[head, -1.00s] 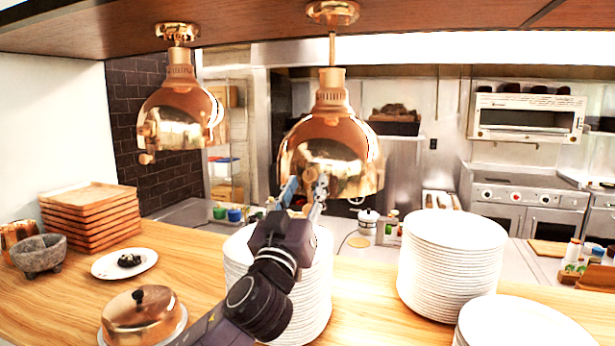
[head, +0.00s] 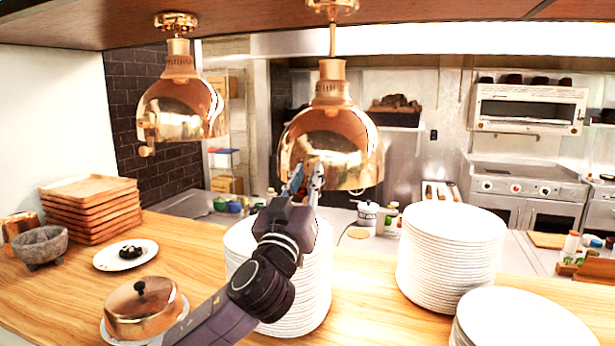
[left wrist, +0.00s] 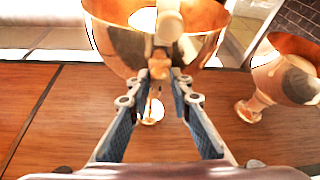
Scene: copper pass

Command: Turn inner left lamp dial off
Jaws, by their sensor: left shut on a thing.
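The inner left lamp (head: 330,145) is a shiny copper dome hanging from the wooden overhead shelf. My left gripper (head: 307,176) reaches up to the front of its lower rim. In the left wrist view the copper dome (left wrist: 115,42) fills the top, and my left gripper (left wrist: 157,82) has a finger on each side of the small copper lamp dial (left wrist: 160,66), shut on it. In the head view the fingers hide the dial, and its turned position cannot be told. My right gripper is not in view.
Another copper lamp (head: 182,110) hangs to the left. A tall plate stack (head: 245,270) stands right behind my left arm, with more plates (head: 450,250) to the right. A copper cloche (head: 142,312), wooden trays (head: 90,212) and a stone bowl (head: 40,246) are on the counter.

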